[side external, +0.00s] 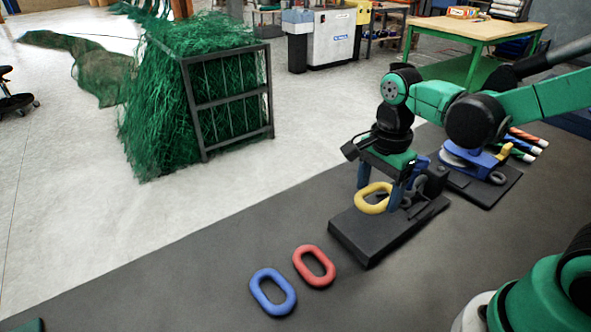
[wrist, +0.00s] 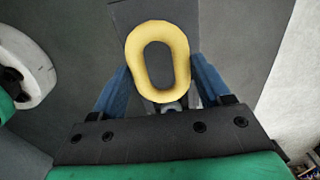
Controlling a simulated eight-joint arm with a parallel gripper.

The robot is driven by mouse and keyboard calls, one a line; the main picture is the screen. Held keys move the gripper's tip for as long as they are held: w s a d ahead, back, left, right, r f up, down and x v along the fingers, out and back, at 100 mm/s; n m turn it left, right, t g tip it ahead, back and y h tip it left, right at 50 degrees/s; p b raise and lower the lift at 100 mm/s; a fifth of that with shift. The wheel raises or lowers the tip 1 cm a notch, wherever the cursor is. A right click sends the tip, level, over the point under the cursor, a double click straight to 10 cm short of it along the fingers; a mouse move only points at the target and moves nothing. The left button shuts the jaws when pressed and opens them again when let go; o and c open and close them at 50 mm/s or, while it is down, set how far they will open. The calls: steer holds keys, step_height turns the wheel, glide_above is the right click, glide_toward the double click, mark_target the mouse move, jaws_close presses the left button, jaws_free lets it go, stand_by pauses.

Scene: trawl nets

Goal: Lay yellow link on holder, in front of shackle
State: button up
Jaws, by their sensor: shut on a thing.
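My gripper (side external: 378,198) has its blue fingers shut on the yellow link (side external: 371,208). In the wrist view the yellow link (wrist: 157,27) lies between the two fingertips (wrist: 158,75), its oval opening facing the camera. The link is over the dark holder (side external: 375,252); I cannot tell whether it touches it. The grey shackle (side external: 417,184) is on the holder, behind my gripper and partly hidden by it. A bit of grey metal also shows below the link in the wrist view.
A red link (side external: 301,257) and a blue link (side external: 256,286) lie on the dark bench left of the holder. A blue tool on a dark base (side external: 487,194) and several coloured rods (side external: 528,143) are at the right.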

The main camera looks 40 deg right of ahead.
mark_target(370, 223)
steer(key=shift+f, duration=2.55)
steer(key=o, duration=1.5)
steer(key=shift+f, duration=0.15)
step_height(370, 223, up, 11)
steer(key=a+n+t, duration=0.1)
steer(key=n+t, duration=0.6)
steer(key=n, duration=1.1)
steer(key=shift+s, duration=0.15)
steer(key=shift+f, duration=0.1)
